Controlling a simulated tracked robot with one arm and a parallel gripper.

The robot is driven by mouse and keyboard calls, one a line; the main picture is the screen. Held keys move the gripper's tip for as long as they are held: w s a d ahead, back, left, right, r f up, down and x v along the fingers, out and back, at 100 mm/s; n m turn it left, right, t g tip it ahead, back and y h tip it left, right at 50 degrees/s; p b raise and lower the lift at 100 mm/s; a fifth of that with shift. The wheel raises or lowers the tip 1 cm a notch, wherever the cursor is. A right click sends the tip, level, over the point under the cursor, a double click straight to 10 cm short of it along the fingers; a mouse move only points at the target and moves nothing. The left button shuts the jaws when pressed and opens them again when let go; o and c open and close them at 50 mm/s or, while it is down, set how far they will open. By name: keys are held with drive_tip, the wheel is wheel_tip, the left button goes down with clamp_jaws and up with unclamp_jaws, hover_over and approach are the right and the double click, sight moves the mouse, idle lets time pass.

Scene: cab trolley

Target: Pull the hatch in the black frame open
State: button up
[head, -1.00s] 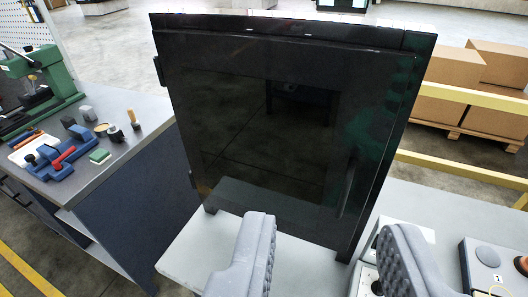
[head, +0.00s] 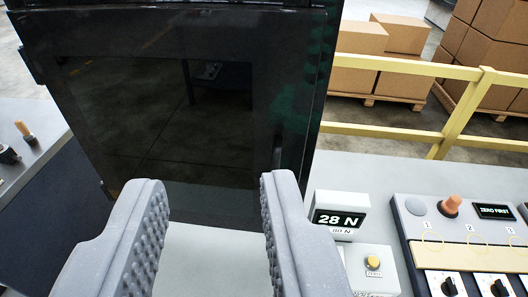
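The hatch (head: 160,110) is a dark, glossy panel in a black frame (head: 318,95) that stands on a pale grey bench. It looks closed, with reflections on its face. Hinge-like tabs show along its left edge. A dark upright handle (head: 277,150) shows faintly near its lower right side, just above the tip of my right finger. My gripper (head: 212,182) is open and empty, its two grey ribbed fingers wide apart in front of the lower hatch. The fingers hide part of the hatch's lower edge. I cannot tell whether the right finger touches anything.
A force display reading 28 N (head: 340,215) and a box with a yellow button (head: 373,262) stand right of my gripper. A control panel (head: 460,240) lies further right. A yellow rail (head: 390,135) and cartons (head: 360,60) are behind.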

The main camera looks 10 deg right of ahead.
drive_tip(key=w+d+f+t+p, duration=0.1)
drive_tip(key=w+d+f+p, duration=0.15)
drive_tip(key=f, duration=0.45)
drive_tip(key=w+d+f+p, duration=0.1)
drive_tip(key=w+d+f, duration=0.1)
drive_tip(key=w+f, duration=0.35)
drive_tip(key=w+d+f+t+p, duration=0.1)
drive_tip(key=d+f+p, duration=0.1)
drive_tip(key=f, duration=0.7)
drive_tip(key=shift+h, duration=0.4)
drive_tip(key=shift+w+d+p, duration=0.15)
drive_tip(key=shift+w+p, duration=1.55)
drive_tip(key=shift+w, duration=0.6)
drive_tip(key=shift+w+d+p, duration=0.2)
drive_tip(key=shift+w+p, duration=1.55)
drive_tip(key=shift+w, duration=0.55)
drive_tip(key=shift+w+d+p, duration=0.15)
drive_tip(key=shift+w+p, duration=1.55)
drive_tip(key=shift+w, duration=0.6)
drive_tip(key=shift+c, duration=0.3)
clamp_jaws()
